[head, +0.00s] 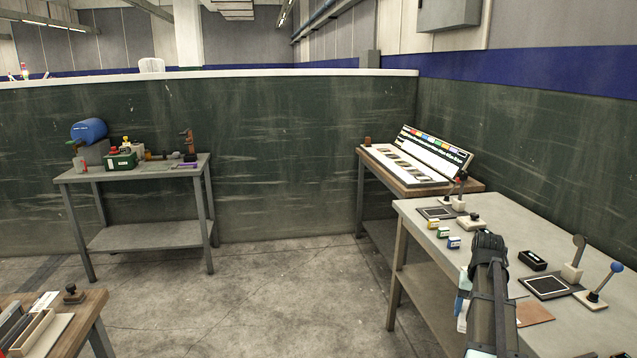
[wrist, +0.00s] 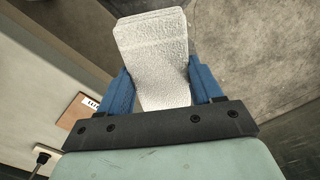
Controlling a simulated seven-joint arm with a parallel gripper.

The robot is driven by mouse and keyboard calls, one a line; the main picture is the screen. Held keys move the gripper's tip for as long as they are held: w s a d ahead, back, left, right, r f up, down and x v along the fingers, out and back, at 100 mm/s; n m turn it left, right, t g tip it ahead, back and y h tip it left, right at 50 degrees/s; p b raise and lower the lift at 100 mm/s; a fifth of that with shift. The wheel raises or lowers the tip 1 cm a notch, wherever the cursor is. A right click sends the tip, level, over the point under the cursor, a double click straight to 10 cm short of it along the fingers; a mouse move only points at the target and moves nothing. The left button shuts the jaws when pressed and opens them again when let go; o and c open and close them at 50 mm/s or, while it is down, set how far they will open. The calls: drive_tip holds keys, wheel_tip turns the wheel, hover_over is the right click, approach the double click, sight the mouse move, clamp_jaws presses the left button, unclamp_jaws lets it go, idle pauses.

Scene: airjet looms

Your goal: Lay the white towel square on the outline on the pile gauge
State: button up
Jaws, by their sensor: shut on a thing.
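The white towel square (wrist: 152,50) is pale and textured, and sits between the two blue fingers of my gripper (wrist: 160,78) in the wrist view. My gripper is shut on it, and its far end sticks out past the fingertips over grey floor. In the head view my arm hides most of the gripper; a pale sliver beside the arm may be gripper or towel. Two dark plates with light outlines lie on the right table, a nearer plate (head: 549,286) and a farther plate (head: 437,213). I cannot tell which is the pile gauge.
The right table (head: 415,238) also holds levers with a blue knob (head: 617,266) and a grey knob (head: 579,240), small coloured blocks (head: 443,233), a black box (head: 532,260) and a brown card (head: 533,313). A sloped colour board (head: 435,146) stands behind. Open floor lies left.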

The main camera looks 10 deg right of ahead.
drive_tip(key=w+a+f+n, duration=0.1)
drive_tip(key=w+a+n, duration=0.1)
drive_tip(key=a, duration=1)
drive_tip(key=w+a+f+n, duration=0.1)
drive_tip(key=w+a+n, duration=0.1)
drive_tip(key=a, duration=1)
drive_tip(key=w+a+f+n, duration=0.1)
drive_tip(key=w+a+n, duration=0.2)
drive_tip(key=a, duration=0.9)
drive_tip(key=s+f, duration=0.7)
drive_tip(key=f, duration=0.1)
drive_tip(key=shift+s+a, duration=0.2)
drive_tip(key=shift+s, duration=0.1)
